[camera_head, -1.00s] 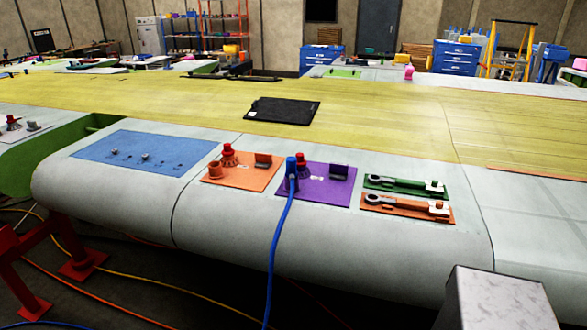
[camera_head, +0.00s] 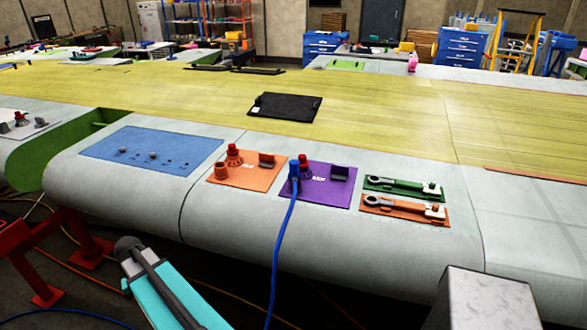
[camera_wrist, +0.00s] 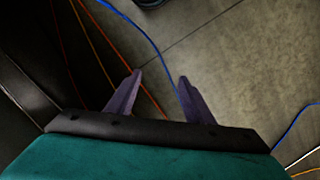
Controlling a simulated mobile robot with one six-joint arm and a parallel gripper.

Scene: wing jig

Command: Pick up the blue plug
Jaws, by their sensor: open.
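The blue plug (camera_head: 294,170) stands upright on the left part of a purple mat (camera_head: 322,197) on the wing's near edge. A blue cable (camera_head: 279,255) runs from it down over the wing's rounded edge. A small red piece (camera_head: 303,160) shows just behind the plug. In the wrist view my gripper (camera_wrist: 160,78) has its two purple fingers spread apart with nothing between them, above the floor. The plug is not in the wrist view. In the head view, a teal part of my arm shows low in front of the wing, and the fingers cannot be made out.
An orange mat (camera_head: 240,182) with a red plug (camera_head: 234,155) lies left of the purple mat. Wrenches lie on green and orange mats at right. A blue mat (camera_head: 120,147) lies further left. A red stand (camera_head: 75,235) is at lower left. Cables cross the floor (camera_wrist: 225,55).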

